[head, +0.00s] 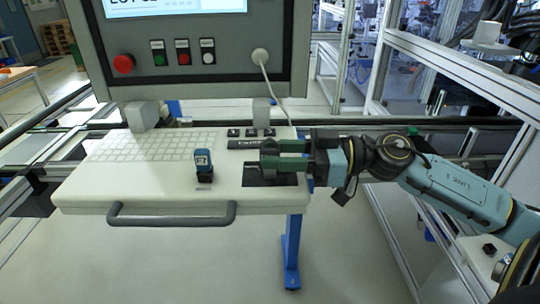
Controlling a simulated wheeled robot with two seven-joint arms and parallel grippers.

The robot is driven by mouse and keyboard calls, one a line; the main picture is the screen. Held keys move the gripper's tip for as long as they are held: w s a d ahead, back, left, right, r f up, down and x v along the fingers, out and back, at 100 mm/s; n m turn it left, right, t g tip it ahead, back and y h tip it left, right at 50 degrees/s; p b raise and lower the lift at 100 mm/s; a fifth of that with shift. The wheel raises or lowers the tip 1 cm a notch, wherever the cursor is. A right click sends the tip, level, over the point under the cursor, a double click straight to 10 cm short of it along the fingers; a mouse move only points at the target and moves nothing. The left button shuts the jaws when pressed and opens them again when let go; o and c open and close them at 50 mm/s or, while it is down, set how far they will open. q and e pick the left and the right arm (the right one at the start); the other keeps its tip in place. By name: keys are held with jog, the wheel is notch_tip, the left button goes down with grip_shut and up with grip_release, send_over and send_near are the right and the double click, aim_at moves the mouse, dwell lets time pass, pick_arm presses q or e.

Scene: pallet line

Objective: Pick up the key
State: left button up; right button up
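The key shows as a small upright piece with a blue head (202,160) and a dark lower part. It stands on the white console shelf (130,190), right of the shelf's middle. My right gripper (265,154) comes in from the right, with its green fingers pointing left. Its fingers are apart with nothing visible between them, so it is open and empty. It is over the dark square pad, a short way to the right of the key and not touching it. My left gripper is not in view.
A white keyboard (150,147) lies behind the key, with several black buttons (250,132) at its right. A grey handle (172,220) runs along the shelf's front. Behind stands a grey panel with a red stop button (123,63) and a hanging white cable (267,82).

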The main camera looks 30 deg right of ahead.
jog(key=shift+x, duration=0.95)
jog(key=shift+w+a+p, duration=0.35)
jog(key=shift+w+a, duration=0.15)
jog(key=shift+w, duration=0.05)
grip_shut()
